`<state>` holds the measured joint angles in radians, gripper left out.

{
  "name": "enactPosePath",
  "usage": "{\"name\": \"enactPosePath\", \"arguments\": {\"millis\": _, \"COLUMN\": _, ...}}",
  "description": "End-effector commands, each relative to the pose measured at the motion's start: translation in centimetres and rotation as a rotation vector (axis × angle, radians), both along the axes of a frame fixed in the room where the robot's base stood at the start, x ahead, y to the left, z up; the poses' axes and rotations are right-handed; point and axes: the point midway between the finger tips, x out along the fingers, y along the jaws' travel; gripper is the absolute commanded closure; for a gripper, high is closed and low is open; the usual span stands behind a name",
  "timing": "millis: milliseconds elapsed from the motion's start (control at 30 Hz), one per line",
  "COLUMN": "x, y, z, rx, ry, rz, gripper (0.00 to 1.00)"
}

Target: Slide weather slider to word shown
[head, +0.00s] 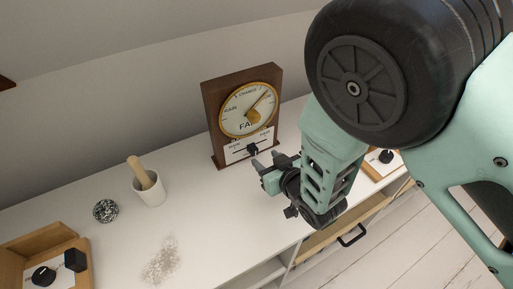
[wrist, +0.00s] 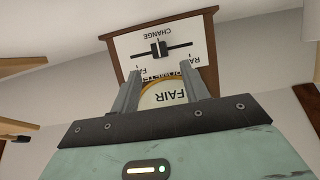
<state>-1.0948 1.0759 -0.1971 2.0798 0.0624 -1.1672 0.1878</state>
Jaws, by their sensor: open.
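The weather instrument (head: 212,112) is a brown wooden case standing upright on the white desk, with a round dial reading FAIR, partly cut off in the head view. The wrist view shows the word FAIR (wrist: 178,93) upside down between my fingers. Below the dial, a white plate carries a dark slot with a black slider knob (head: 252,149). In the wrist view the knob (wrist: 158,48) sits near the slot's middle, by the label CHANGE; RA... and FA... labels are partly hidden. My gripper (head: 266,159) is open and empty, its fingertips just in front of the knob, apparently not touching.
A white mortar with a wooden pestle (head: 148,184), a speckled ball (head: 106,211) and a wooden box with black knobs (head: 40,262) stand at the left. Pale grains (head: 160,262) lie on the desk. Another knobbed panel (head: 385,158) is partly behind my arm.

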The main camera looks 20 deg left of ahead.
Motion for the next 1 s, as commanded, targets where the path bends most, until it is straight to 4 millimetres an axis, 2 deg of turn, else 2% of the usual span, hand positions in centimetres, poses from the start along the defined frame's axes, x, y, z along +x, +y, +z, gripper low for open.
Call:
{"name": "enactPosePath", "arguments": {"millis": 100, "x": 1.5, "y": 1.7, "z": -0.8, "rx": 0.0, "ry": -0.001, "rz": 0.0, "gripper": 0.55}}
{"name": "enactPosePath", "arguments": {"millis": 333, "x": 3.4, "y": 4.0, "z": -2.1, "rx": 0.0, "ry": 0.0, "rz": 0.0, "gripper": 0.55}}
{"name": "enactPosePath", "arguments": {"millis": 500, "x": 4.0, "y": 4.7, "z": -2.5, "rx": 0.0, "ry": 0.0, "rz": -0.001, "gripper": 0.55}}
{"name": "enactPosePath", "arguments": {"millis": 800, "x": 4.1, "y": 4.8, "z": -2.7, "rx": -0.001, "ry": 0.0, "rz": -0.001, "gripper": 0.55}}
{"name": "enactPosePath", "arguments": {"millis": 833, "x": 4.1, "y": 4.8, "z": -2.7, "rx": -0.001, "ry": 0.0, "rz": -0.001, "gripper": 0.6}}
{"name": "enactPosePath", "arguments": {"millis": 967, "x": 4.1, "y": 4.8, "z": -2.6, "rx": -0.001, "ry": 0.0, "rz": -0.001, "gripper": 0.96}}
{"name": "enactPosePath", "arguments": {"millis": 1000, "x": 4.1, "y": 4.8, "z": -2.6, "rx": -0.001, "ry": 0.0, "rz": -0.001, "gripper": 1.0}}
